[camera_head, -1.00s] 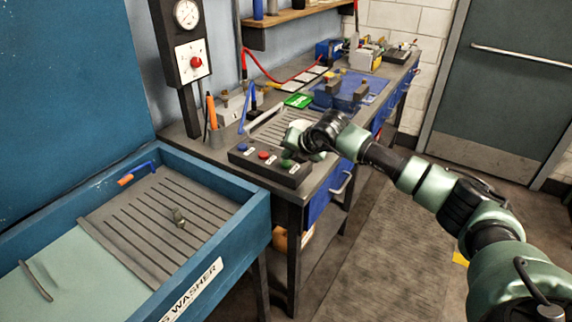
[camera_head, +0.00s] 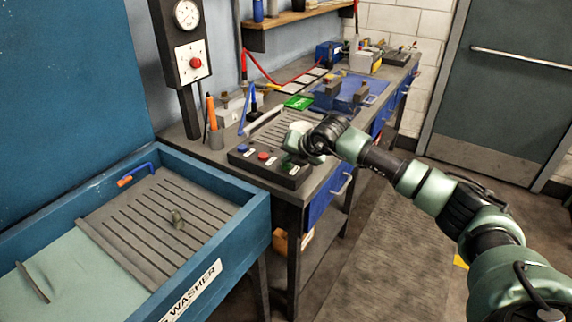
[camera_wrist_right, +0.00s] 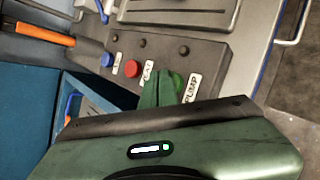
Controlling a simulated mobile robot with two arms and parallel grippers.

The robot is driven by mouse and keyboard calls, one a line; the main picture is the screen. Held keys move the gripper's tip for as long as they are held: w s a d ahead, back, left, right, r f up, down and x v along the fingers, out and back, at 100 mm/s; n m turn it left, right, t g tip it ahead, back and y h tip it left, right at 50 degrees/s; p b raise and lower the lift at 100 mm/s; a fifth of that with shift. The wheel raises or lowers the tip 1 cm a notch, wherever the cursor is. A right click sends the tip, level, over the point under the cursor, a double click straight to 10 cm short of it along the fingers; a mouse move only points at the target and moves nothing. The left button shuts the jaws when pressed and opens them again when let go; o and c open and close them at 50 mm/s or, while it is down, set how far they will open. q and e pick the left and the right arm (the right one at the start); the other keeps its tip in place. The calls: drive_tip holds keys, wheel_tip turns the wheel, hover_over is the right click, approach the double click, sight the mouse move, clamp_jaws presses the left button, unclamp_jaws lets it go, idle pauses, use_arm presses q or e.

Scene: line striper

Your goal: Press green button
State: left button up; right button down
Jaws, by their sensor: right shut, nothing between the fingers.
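The dark control box (camera_head: 270,169) sits at the near end of the workbench. It carries a blue button (camera_head: 243,148), a red button (camera_head: 263,156) and a green button. In the right wrist view the green button (camera_wrist_right: 179,83) is partly hidden behind my fingertips, beside the label "PUMP". My right gripper (camera_head: 296,145) is shut and empty, with its fingertips over the green button's end of the box. In the wrist view the closed green fingers (camera_wrist_right: 158,88) overlap the button; I cannot tell whether they touch it. My left gripper is not in view.
The blue parts washer (camera_head: 185,290) stands in front of the bench at left. An orange-handled tool (camera_head: 211,112) stands in a cup behind the box. A gauge post with a red button (camera_head: 196,63) rises at the back. The floor (camera_head: 370,245) at right is open.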

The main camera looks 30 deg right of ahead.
sight(288, 166)
drive_tip(key=shift+f, duration=0.25)
drive_tip(key=shift+r, duration=0.95)
wheel_tip(288, 166, up, 6)
drive_tip(key=p, duration=0.2)
idle(0.4)
drive_tip(key=shift+a, duration=0.1)
